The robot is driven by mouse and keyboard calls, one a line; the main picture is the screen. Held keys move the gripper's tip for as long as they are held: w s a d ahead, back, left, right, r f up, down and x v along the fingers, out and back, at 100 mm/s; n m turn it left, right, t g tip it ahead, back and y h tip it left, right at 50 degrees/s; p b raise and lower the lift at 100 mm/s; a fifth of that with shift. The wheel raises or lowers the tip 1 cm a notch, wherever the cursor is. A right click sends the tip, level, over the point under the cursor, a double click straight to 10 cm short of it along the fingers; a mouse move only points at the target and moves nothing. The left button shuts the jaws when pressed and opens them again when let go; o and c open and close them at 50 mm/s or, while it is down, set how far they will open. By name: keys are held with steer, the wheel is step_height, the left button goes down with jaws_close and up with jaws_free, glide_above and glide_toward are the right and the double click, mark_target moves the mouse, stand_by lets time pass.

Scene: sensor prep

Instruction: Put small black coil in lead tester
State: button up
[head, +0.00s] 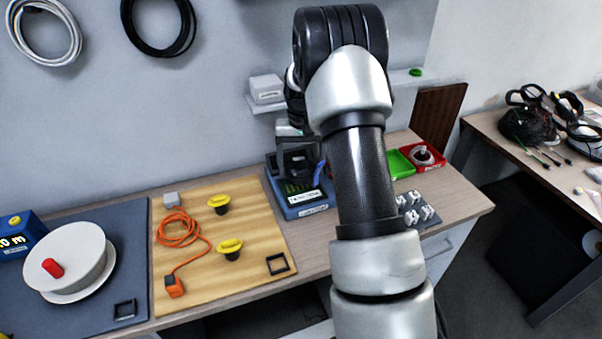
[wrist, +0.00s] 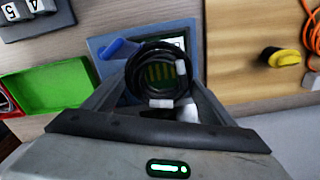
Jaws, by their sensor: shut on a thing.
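The small black coil (wrist: 133,78), a ring of black cable with white tags, is in my gripper (wrist: 160,108) in the wrist view. The blue lead tester (wrist: 103,64), with a blue lever and green strips inside, lies behind the coil in that view. In the head view my gripper (head: 296,158) is just above the lead tester (head: 313,210), at the back of the bench. My gripper is shut on the coil. The coil overlaps the tester's green area in the wrist view; I cannot tell whether they touch. My arm hides part of the tester's right side in the head view.
A green tray (head: 400,164) and a red tray (head: 428,162) with a pale coil stand right of my arm. A wooden board (head: 190,275) with an orange cable (head: 178,230) and yellow-topped knobs lies left. A white reel (head: 65,262) sits farther left.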

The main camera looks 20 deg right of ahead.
mark_target(301, 175)
step_height(301, 175, down, 3)
steer(key=shift+r, duration=0.1)
steer(key=shift+f+b, duration=0.4)
steer(key=shift+f, duration=0.2)
steer(key=o, duration=1.2)
steer(key=shift+r, duration=0.1)
